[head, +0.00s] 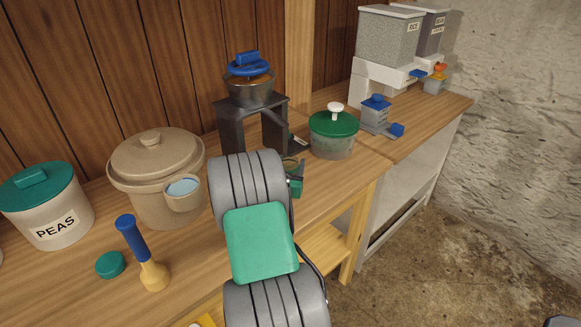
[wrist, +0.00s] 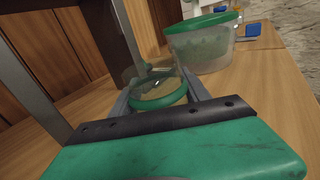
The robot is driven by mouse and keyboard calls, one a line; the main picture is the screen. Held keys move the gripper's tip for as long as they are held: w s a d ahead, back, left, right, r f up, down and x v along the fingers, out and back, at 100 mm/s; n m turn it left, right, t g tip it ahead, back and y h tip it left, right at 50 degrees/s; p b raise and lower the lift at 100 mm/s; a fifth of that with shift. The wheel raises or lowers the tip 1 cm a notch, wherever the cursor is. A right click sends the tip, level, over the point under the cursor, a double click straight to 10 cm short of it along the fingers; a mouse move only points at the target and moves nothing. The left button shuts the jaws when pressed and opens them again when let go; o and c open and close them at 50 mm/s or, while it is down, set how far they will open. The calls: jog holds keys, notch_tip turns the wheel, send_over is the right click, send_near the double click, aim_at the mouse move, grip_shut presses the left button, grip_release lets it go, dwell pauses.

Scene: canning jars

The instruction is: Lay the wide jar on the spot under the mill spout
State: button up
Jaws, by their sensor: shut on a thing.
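My gripper (wrist: 160,92) is shut on a clear glass jar (wrist: 140,72) with a green band, which I take as the wide jar. It is low over the bench, between the fingers; whether it touches the wood is unclear. In the head view my arm hides most of the jar, and only a bit (head: 291,163) shows. The mill (head: 251,90) has a dark grey stand, a metal bowl and a blue top, and stands just behind the gripper. Its grey legs rise at left in the wrist view (wrist: 112,45). The spout and the spot under it are hidden.
A green-lidded tub (head: 333,140) stands close right of the mill. A beige crock (head: 150,172), a PEAS canister (head: 55,215), a blue-handled tool (head: 135,245) and a green lid (head: 110,264) are to the left. Grey dispensers (head: 388,40) and a small blue-topped grinder (head: 376,112) are at the back right.

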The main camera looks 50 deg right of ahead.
jog(key=shift+r, duration=0.2)
jog(key=shift+f, duration=0.2)
jog(key=o, duration=1.5)
jog(key=shift+o, duration=0.2)
jog(key=shift+r, duration=0.3)
jog(key=b+v, duration=0.1)
jog(key=v, duration=1.1)
jog(key=shift+f+b, duration=0.1)
jog(key=shift+b, duration=0.25)
